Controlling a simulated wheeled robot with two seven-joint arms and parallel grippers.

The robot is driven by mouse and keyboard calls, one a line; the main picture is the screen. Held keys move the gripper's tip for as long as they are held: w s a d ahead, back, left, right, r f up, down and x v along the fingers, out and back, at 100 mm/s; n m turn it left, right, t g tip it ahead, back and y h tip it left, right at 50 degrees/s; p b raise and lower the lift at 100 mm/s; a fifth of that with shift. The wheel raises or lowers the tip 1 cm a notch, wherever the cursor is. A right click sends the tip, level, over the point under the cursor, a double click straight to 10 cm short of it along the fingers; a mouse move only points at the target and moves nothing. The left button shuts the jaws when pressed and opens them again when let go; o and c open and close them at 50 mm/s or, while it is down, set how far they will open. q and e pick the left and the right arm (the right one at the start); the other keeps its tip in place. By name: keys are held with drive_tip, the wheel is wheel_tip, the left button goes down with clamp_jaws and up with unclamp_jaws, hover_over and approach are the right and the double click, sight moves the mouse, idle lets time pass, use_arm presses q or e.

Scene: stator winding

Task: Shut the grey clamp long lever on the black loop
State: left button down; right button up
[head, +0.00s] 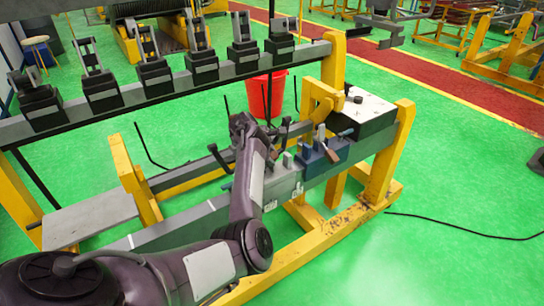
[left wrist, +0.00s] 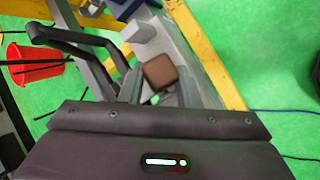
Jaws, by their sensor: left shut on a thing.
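My left gripper (head: 243,124) reaches over the long grey beam, seen mostly from behind its wrist. In the left wrist view, its fingers (left wrist: 160,92) are shut around a brown block-like grip (left wrist: 160,72), which looks like the end of the grey clamp's long lever. The rest of the lever and the clamp's body are mostly hidden by my gripper. A bent black bar (left wrist: 80,38), perhaps the black loop, lies left of the fingers. I cannot tell whether the clamp touches it. My right gripper is in neither view.
A blue clamp block (head: 318,160) sits on the beam to the right, and a white-topped box (head: 362,109) stands beyond it. A rail with several black clamps (head: 103,93) crosses behind. A red bucket (head: 266,95) stands on the green floor. The floor at right is mostly clear.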

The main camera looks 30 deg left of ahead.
use_arm(q)
drive_tip(key=shift+w+a+r, duration=0.2)
drive_tip(key=shift+a+r, duration=0.4)
drive_tip(key=c, duration=1.3)
unclamp_jaws()
drive_tip(key=shift+c, duration=0.2)
drive_tip(key=shift+a+f, duration=0.1)
drive_tip(key=shift+a, duration=0.05)
drive_tip(key=b+v, duration=0.1)
drive_tip(key=v, duration=0.6)
drive_tip(key=shift+s, duration=0.3)
drive_tip(key=shift+d, duration=0.25)
